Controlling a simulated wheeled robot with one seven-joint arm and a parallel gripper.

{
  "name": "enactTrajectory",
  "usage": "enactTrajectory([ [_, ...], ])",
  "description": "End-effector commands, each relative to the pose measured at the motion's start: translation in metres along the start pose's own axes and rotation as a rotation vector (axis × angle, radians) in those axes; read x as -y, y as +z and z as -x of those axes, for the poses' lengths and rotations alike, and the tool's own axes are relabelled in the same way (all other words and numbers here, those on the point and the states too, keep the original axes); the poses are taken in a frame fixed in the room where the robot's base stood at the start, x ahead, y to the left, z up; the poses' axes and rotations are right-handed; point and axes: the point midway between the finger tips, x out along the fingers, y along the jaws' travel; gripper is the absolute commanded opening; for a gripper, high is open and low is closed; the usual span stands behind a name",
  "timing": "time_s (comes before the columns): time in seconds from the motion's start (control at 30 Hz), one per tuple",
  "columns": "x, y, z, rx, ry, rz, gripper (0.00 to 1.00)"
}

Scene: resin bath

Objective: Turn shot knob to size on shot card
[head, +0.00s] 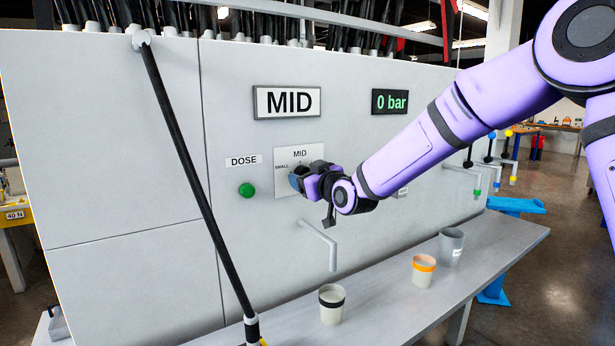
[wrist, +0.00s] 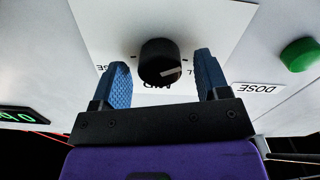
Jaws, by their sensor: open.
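The shot card (head: 288,102) on the grey machine front reads MID. Below it, a white dial plate (head: 312,155) has MID at its top and SMALL at its left. The black shot knob (wrist: 158,58) shows in the wrist view, where the picture is upside down. Its pale pointer mark sits at its lower right edge, towards the partly hidden left-hand label. My gripper (head: 294,180) is at the plate and hides the knob in the head view. In the wrist view, its blue fingers stand open on either side of the knob, with gaps visible.
A green DOSE button (head: 246,190) is left of the plate. A display (head: 390,102) reads 0 bar. A spout (head: 320,240) sticks out below. Cups stand on the shelf (head: 385,300), including an orange-banded cup (head: 423,271). A black pole (head: 190,165) slants across the left.

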Motion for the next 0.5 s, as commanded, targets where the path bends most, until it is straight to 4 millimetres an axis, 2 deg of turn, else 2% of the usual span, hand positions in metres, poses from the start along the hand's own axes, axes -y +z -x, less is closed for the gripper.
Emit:
enactTrajectory([
  [0.13,0.0001,-0.0001,0.0002,0.000,0.000,0.000,0.66],
  [0.33,0.0001,-0.0002,0.0003,0.000,0.000,0.000,0.20],
  [0.5,0.0001,-0.0002,0.0004,0.000,0.000,-0.003,0.19],
])
